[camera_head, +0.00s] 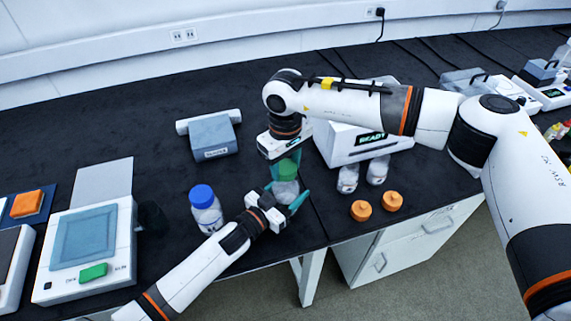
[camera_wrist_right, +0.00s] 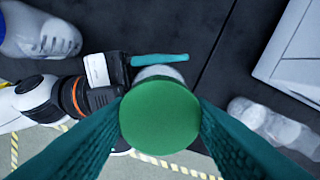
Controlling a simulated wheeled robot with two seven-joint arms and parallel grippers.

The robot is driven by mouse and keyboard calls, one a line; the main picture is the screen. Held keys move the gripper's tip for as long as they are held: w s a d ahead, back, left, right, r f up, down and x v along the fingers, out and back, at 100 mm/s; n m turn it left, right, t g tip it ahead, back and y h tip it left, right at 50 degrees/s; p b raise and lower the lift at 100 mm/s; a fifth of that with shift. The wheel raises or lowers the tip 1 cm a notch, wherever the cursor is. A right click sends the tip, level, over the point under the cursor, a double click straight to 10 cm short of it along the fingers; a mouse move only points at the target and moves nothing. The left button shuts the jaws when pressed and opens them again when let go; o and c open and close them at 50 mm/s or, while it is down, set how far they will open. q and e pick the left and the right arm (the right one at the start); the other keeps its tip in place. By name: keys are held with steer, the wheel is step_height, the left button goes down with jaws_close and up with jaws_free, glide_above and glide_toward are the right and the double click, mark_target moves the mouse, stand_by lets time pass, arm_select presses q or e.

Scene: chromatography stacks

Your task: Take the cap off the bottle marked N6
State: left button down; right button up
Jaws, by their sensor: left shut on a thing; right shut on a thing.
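A clear bottle (camera_head: 285,190) stands upright near the table's front edge, with a green cap (camera_head: 288,168) at its top. My left gripper (camera_head: 287,196) is shut around the bottle's body from the front. My right gripper (camera_head: 283,156) comes down from above and is shut on the green cap, which lies between its teal fingers in the right wrist view (camera_wrist_right: 160,115). I cannot tell whether the cap is still seated on the neck. No N6 marking is readable on this bottle.
A blue-capped bottle (camera_head: 206,209) stands to the left. Two uncapped bottles (camera_head: 348,178) (camera_head: 378,169) and two orange caps (camera_head: 361,210) (camera_head: 392,201) are to the right. A white device (camera_head: 350,145) stands behind them. A balance (camera_head: 85,250) with a green item (camera_head: 93,272) is at front left.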

mark_target(285, 167)
steer(key=shift+r, duration=0.1)
steer(key=shift+r, duration=1.9)
arm_select(q)
steer(key=shift+c, duration=1.3)
jaws_free()
